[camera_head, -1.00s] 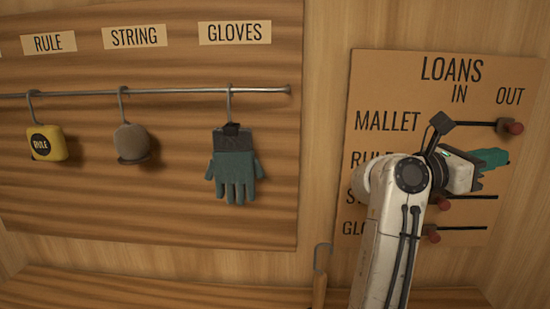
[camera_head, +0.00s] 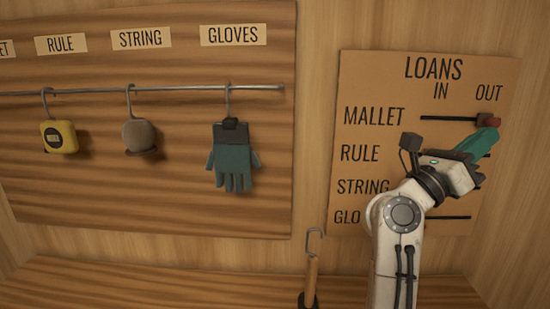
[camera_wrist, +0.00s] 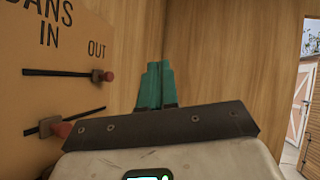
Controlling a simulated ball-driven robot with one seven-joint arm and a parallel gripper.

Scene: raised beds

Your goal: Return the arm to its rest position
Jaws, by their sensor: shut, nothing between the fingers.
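My gripper (camera_head: 480,143) has teal fingers, pressed together with nothing between them. In the head view it is raised in front of the right part of the loans board (camera_head: 385,90), pointing up and right, with the tips just below the mallet row's red knob (camera_head: 492,122). I cannot tell whether they touch it there. In the wrist view the fingers (camera_wrist: 155,85) point at bare wood, apart from that knob (camera_wrist: 108,76), which sits at the OUT end. My arm hides the lower knobs in the head view.
A yellow rule (camera_head: 59,137), a grey string ball (camera_head: 138,135) and teal gloves (camera_head: 233,160) hang from a rail. A wooden-handled tool with a hook (camera_head: 312,270) is below the board. In the wrist view, the second row's red knob (camera_wrist: 62,130) is close to my gripper body.

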